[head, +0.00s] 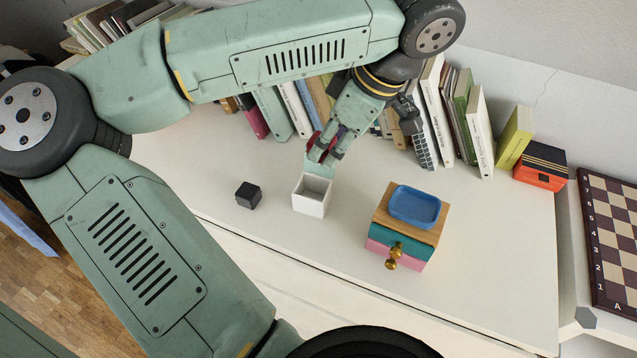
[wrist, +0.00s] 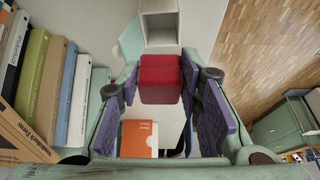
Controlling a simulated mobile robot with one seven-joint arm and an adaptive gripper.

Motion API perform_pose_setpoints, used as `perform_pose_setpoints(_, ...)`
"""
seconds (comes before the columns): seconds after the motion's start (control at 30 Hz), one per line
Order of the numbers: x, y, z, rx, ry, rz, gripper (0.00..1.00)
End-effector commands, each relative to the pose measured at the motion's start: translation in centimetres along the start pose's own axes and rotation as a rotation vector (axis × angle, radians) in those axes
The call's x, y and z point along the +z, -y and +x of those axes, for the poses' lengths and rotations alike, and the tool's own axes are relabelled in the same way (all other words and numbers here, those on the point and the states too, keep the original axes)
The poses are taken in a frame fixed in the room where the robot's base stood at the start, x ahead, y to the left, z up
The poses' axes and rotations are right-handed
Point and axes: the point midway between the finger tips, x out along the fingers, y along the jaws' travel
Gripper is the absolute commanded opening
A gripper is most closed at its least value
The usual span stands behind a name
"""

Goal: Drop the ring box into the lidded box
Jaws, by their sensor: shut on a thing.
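My gripper (head: 324,152) is shut on the red ring box (wrist: 160,79), which sits between the purple finger pads in the wrist view. In the head view, the fingers mostly hide the ring box. The lidded box (head: 311,199) is a small white open-topped box with its pale green lid (head: 320,169) raised at the back. My gripper is above and behind it, near the raised lid. In the wrist view the lidded box (wrist: 160,28) shows at the top, beyond the ring box, with its opening visible. The ring box appears outside it.
A dark cube (head: 248,195) lies left of the lidded box. A small drawer unit (head: 402,235) with a blue tray (head: 415,206) on top stands to the right. Books (head: 479,130) line the back. An orange and black box (head: 541,166) and a chessboard (head: 612,240) are farther right.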

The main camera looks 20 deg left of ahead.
Motion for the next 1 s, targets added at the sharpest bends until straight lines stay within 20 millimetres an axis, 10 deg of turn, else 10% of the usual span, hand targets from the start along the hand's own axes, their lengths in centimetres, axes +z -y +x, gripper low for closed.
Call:
perform_pose_setpoints(0.7, 1.9, 0.0, 4.4, 0.001, 0.001, 0.000, 0.11)
perform_pose_setpoints(0.73, 1.9, 0.0, 4.4, 0.001, 0.001, 0.000, 0.34)
perform_pose_setpoints(1.0, 1.8, 0.0, 4.4, 0.001, 0.001, 0.000, 0.53)
